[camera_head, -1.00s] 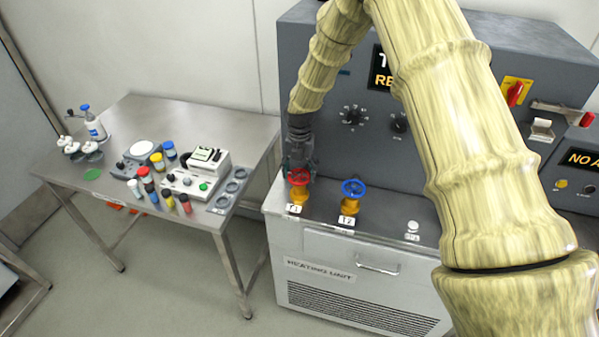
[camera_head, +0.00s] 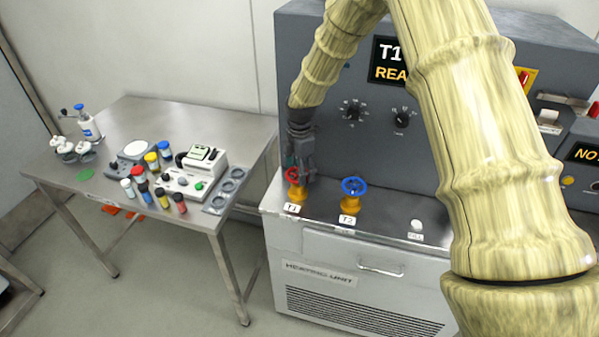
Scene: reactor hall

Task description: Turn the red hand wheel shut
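The red hand wheel (camera_head: 291,174) sits on a yellow valve body (camera_head: 297,194) marked T1, at the left front of the heating unit's top. My gripper (camera_head: 301,174) points down at the wheel from above and covers its right part. Its dark fingers are at the wheel, but I cannot tell whether they touch or grip it. The finger gap is too small and hidden to read.
A blue hand wheel (camera_head: 354,187) on a yellow valve marked T2 stands just right of the red one. The grey control panel (camera_head: 350,90) rises behind. A steel table (camera_head: 140,110) with bottles and instruments stands to the left, with a gap between.

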